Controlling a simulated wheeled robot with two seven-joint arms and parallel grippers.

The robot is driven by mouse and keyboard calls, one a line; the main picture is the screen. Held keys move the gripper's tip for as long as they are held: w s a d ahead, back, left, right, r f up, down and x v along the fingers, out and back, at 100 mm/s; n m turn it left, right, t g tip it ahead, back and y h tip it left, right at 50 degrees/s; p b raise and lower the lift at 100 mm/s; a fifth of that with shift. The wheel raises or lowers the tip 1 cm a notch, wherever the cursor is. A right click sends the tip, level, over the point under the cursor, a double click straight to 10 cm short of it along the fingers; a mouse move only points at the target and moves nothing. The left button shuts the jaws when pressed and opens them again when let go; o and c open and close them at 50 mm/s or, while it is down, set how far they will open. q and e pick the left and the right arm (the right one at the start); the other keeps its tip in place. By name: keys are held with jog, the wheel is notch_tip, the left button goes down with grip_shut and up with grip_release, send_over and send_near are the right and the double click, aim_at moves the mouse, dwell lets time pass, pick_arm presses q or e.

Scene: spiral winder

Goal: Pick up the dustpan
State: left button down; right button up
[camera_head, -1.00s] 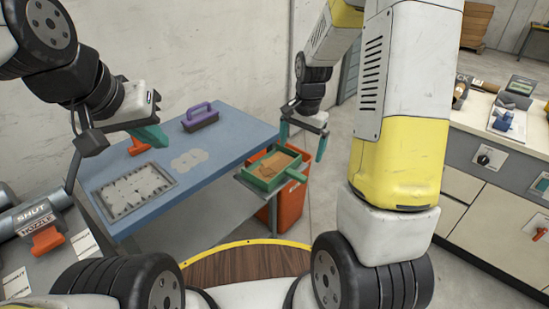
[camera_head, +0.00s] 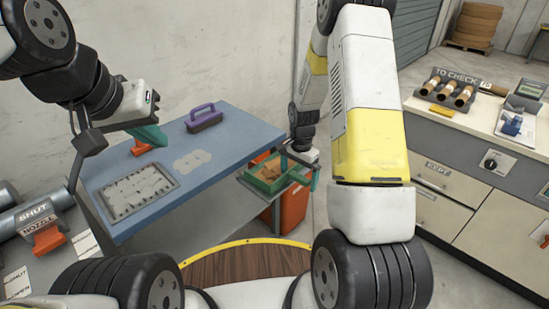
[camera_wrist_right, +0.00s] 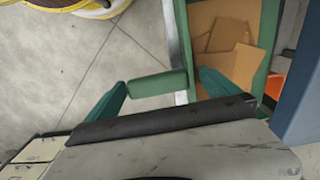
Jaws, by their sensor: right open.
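The dustpan (camera_head: 262,184) is a green tray with brown pieces in it, at the right end of the blue table beside the orange bin. In the right wrist view its green rim (camera_wrist_right: 268,40) shows at upper right, and its handle (camera_wrist_right: 158,84) points left. My right gripper (camera_wrist_right: 160,86) is open, its green fingers on either side of the handle; I see no firm contact. In the head view my right gripper (camera_head: 298,170) is over the dustpan's right side and partly hides it. My left gripper (camera_head: 151,134) is over the table; its jaw opening is unclear.
The orange bin (camera_head: 294,207) stands beneath the dustpan. A counter (camera_head: 470,125) with tubes stands at right.

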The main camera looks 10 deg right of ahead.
jog(key=c, duration=1.4)
jog(key=shift+c, duration=0.2)
jog(key=shift+r, duration=0.15)
jog(key=shift+r, duration=0.25)
jog(key=r, duration=0.3)
jog(key=shift+s+a, duration=0.25)
jog(key=s+a+r, duration=0.1)
jog(key=s+a, duration=0.9)
jog(key=shift+s+a, duration=0.4)
jog(key=shift+r, duration=0.1)
